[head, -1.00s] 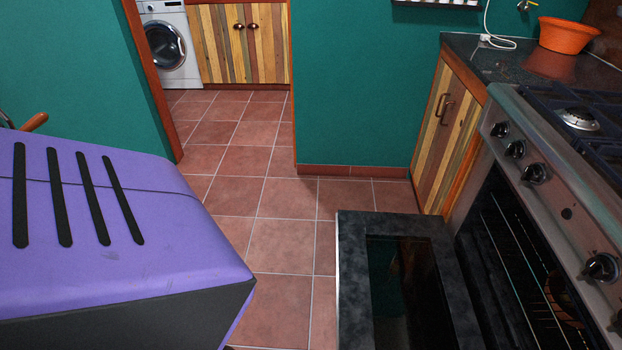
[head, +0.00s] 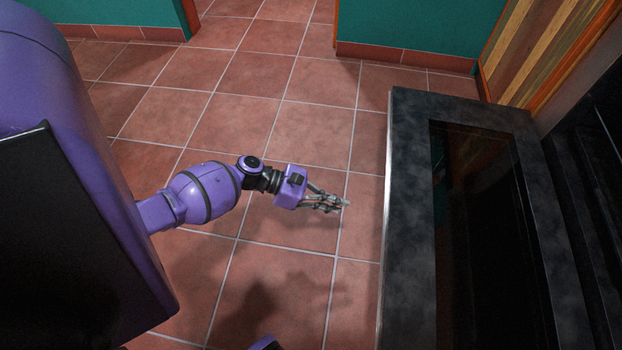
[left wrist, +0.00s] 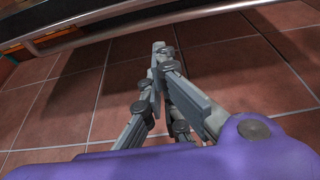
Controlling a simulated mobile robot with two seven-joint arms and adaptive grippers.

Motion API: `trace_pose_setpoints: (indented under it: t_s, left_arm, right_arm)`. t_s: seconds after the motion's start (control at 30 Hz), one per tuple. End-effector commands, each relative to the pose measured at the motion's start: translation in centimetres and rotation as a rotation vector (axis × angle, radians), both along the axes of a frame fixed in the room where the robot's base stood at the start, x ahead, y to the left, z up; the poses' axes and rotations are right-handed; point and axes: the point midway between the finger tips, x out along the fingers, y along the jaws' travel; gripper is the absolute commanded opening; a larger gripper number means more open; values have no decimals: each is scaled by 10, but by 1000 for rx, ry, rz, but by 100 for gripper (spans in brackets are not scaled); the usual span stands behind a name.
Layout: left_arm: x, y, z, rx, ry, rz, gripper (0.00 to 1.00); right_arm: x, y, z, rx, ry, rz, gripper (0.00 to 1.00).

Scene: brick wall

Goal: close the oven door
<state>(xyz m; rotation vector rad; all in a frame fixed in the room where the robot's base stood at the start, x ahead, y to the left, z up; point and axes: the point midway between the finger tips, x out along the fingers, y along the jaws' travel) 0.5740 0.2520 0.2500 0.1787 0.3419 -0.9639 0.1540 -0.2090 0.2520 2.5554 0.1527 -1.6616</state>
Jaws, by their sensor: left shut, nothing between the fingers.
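The oven door (head: 412,240) is folded down open in the head view, a dark slab with a glass pane, lying flat at the right. My left gripper (head: 343,203) is to the left of the door's outer edge, apart from it, over the tiled floor. Its fingers are together and empty, pointing right toward the door. In the left wrist view the shut fingers (left wrist: 158,50) show at the centre, with a long bar-like edge across the top beyond them. My right gripper is not in view.
The oven's dark interior is at the right edge of the head view. A wooden cabinet (head: 545,45) stands behind the door at the upper right. Red floor tiles (head: 270,75) are clear between my body and the green walls (head: 410,28).

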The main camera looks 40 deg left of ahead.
Motion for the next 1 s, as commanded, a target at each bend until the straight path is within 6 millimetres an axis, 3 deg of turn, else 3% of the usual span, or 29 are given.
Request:
trace_pose_setpoints:
  t_s: [0.17, 0.53, 0.8, 1.0]
  left_arm:
    - [12, -17, -7, -3, -2, -2, 0]
    - [53, -78, -36, 0, -3, -3, 0]
    - [52, -77, -2, 3, -3, -4, 0]
    - [51, -77, 5, 2, -1, -2, 0]
  right_arm:
    - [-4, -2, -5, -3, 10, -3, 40]
    - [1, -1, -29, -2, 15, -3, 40]
    - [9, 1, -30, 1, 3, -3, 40]
    - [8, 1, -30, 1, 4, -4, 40]
